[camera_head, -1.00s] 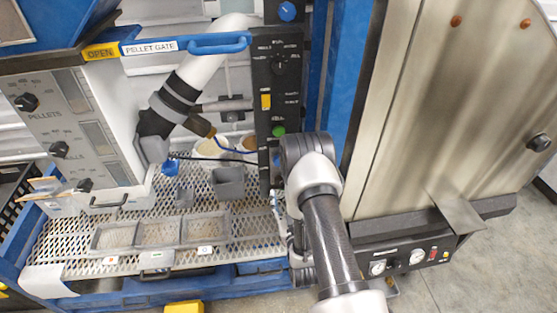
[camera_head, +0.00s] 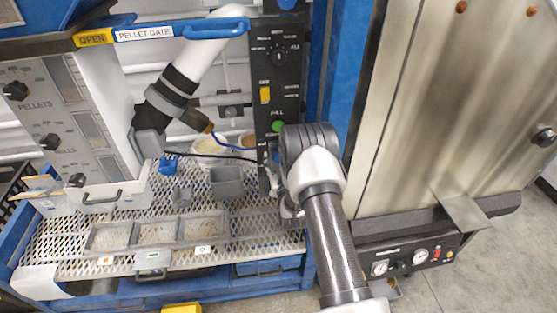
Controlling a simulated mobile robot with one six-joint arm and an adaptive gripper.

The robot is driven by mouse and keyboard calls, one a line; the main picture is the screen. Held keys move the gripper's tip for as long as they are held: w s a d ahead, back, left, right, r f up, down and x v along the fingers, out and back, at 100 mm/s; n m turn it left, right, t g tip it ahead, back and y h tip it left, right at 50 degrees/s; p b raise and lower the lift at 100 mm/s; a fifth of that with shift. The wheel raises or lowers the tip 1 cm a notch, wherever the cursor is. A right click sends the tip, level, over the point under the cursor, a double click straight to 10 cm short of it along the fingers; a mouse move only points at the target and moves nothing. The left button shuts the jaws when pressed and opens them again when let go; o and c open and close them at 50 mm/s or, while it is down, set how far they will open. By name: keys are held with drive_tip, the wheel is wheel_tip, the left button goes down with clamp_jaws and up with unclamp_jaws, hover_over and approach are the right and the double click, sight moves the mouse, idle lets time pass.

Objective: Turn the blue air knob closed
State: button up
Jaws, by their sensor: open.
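A blue round knob (camera_head: 287,3) shows at the top of the black control panel (camera_head: 278,85), cut by the upper picture edge. I cannot read a label on it. A small blue part (camera_head: 168,166) also shows at the grey nozzle end, above the mesh. My gripper (camera_head: 272,176) is at the lower right of the panel, below the green button (camera_head: 277,126). It is open, mostly hidden behind my wrist, and looks empty. I cannot tell whether it touches the panel or what lies behind it.
The blue pellet gate handle (camera_head: 216,29) juts out left of the panel. A grey cup (camera_head: 227,182) and a divided tray (camera_head: 157,234) sit on the mesh shelf (camera_head: 60,240). A large steel cabinet (camera_head: 450,110) stands close at the right.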

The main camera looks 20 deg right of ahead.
drive_tip(key=shift+w+d, duration=0.15)
drive_tip(key=shift+w, duration=0.3)
drive_tip(key=shift+c, duration=0.2)
drive_tip(key=c, duration=1)
